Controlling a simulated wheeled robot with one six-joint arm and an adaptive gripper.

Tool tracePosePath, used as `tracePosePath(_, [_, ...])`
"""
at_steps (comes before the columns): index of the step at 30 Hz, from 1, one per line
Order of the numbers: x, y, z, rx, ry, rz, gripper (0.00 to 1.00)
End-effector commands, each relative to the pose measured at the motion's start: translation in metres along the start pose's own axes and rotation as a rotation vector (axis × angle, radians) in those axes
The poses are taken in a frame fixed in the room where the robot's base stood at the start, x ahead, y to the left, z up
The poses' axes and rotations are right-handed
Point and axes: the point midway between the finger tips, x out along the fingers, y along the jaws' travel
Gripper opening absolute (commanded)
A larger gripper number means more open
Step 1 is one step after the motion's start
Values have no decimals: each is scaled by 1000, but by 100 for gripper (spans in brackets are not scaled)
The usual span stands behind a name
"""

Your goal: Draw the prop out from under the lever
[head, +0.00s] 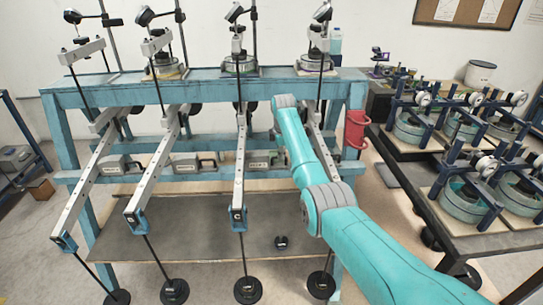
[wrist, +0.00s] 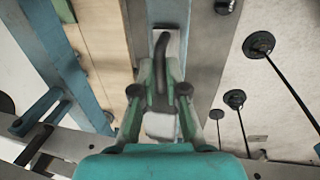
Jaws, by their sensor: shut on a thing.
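My gripper (wrist: 158,93) shows in the wrist view with its two fingers closed around a dark curved handle (wrist: 160,48). Pale grey parts, seemingly of the prop (wrist: 160,125), show around the handle and below the fingers. In the head view my teal arm hides the gripper and the held prop. The rightmost lever (head: 318,140) is a pale beam partly behind my arm. Whether the held prop touches that lever cannot be told. Similar grey blocks with dark handles sit on the crossbar by the other levers, one of them at the middle lever (head: 240,175).
The teal frame (head: 200,92) carries several levers with rods and black disc weights (head: 247,290) hanging in front. A small black weight (head: 281,242) stands on the lower board. A bench (head: 485,235) with apparatus stands at right.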

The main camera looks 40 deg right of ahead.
Motion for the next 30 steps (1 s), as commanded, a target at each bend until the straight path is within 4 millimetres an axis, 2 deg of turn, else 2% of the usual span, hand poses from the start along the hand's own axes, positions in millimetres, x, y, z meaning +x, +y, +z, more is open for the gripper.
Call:
tracePosePath(3, [-1, 2, 16, 1, 1, 8, 0])
tracePosePath(6, [-1, 2, 23, 1, 2, 8, 0])
tracePosePath(15, [-1, 1, 26, 1, 0, 6, 0])
tracePosePath(16, [-1, 1, 27, 2, 0, 5, 17])
tracePosePath(18, [-1, 1, 26, 1, 0, 5, 35])
tracePosePath(19, [-1, 1, 26, 1, 0, 5, 37])
tracePosePath(30, [-5, 0, 23, -1, 3, 3, 37])
